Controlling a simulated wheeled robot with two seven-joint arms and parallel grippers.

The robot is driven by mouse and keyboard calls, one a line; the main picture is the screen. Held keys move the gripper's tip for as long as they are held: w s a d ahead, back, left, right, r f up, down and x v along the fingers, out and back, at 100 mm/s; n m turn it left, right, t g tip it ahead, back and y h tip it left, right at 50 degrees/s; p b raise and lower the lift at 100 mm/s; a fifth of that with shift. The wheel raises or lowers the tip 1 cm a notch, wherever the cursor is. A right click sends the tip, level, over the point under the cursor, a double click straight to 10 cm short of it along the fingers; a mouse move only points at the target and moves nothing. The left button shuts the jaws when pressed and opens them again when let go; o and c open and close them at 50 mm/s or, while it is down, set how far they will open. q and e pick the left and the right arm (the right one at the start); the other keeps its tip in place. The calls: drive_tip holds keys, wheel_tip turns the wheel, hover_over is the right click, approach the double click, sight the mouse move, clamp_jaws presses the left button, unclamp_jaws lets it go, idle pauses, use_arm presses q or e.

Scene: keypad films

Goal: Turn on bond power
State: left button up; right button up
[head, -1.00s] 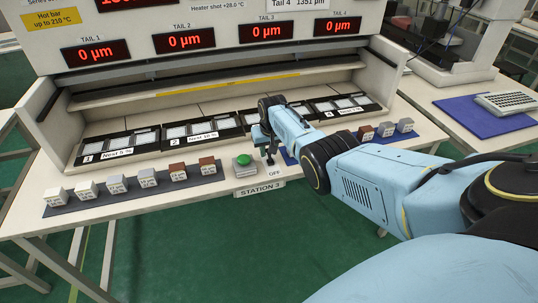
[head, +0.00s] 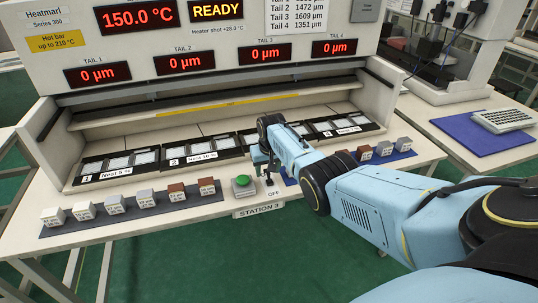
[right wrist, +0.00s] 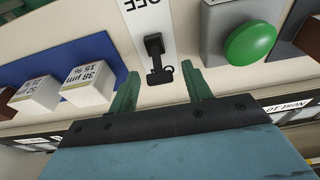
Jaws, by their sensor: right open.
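A small black toggle switch (right wrist: 155,60) stands on a white plate marked OFF (head: 273,194), at the bench's front edge beside the green button (head: 242,181). In the right wrist view its lever lies between the two green fingers of my right gripper (right wrist: 160,82), with gaps on both sides. My right gripper (head: 264,167) is open and empty, just above and behind the switch in the head view. The green button also shows in the right wrist view (right wrist: 251,42). The display (head: 216,11) reads READY, beside 150.0 °C. My left gripper is not in view.
Small labelled blocks stand on a dark strip (head: 105,222) to the left and a blue strip to the right of the switch. Numbered nests (head: 118,163) line the bench behind. A blue mat with a keyboard-like device (head: 503,120) lies on the right table.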

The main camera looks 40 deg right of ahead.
sight(270, 181)
wheel_tip(270, 181, up, 12)
drive_tip(key=s+p, duration=0.2)
drive_tip(key=p, duration=0.2)
drive_tip(key=shift+s+a+r, duration=0.2)
drive_tip(key=shift+a, duration=0.25)
